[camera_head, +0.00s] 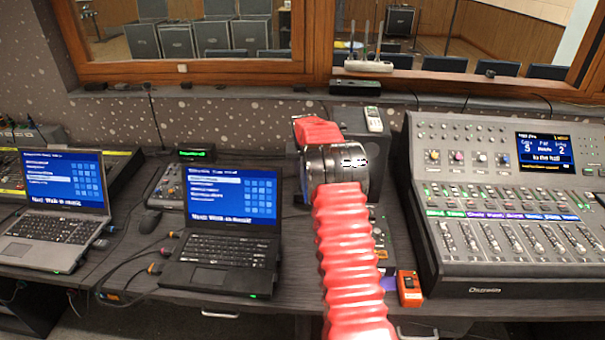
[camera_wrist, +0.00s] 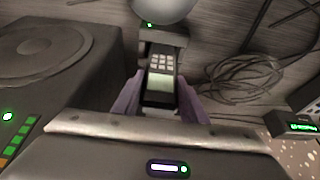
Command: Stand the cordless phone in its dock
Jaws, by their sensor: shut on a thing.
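In the wrist view the cordless phone (camera_wrist: 160,76), dark with a pale keypad and a light screen, sits between the purple fingers of my gripper (camera_wrist: 159,105), which is shut on it. Its keypad end points at a dark dock-like block (camera_wrist: 176,38) with a small green light, just beyond it. I cannot tell whether the phone touches or sits in the block. In the head view my red arm and dark wrist hide the gripper, the held phone and the block.
A dark speaker (camera_wrist: 52,45) stands close beside my gripper. A pale handset-like thing (camera_head: 373,118) shows at a dark box behind my wrist. Coiled cables (camera_wrist: 240,75) lie on the other side. Laptops (camera_head: 222,230) and a mixing console (camera_head: 505,285) flank my arm; an orange device (camera_head: 409,288) lies in front.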

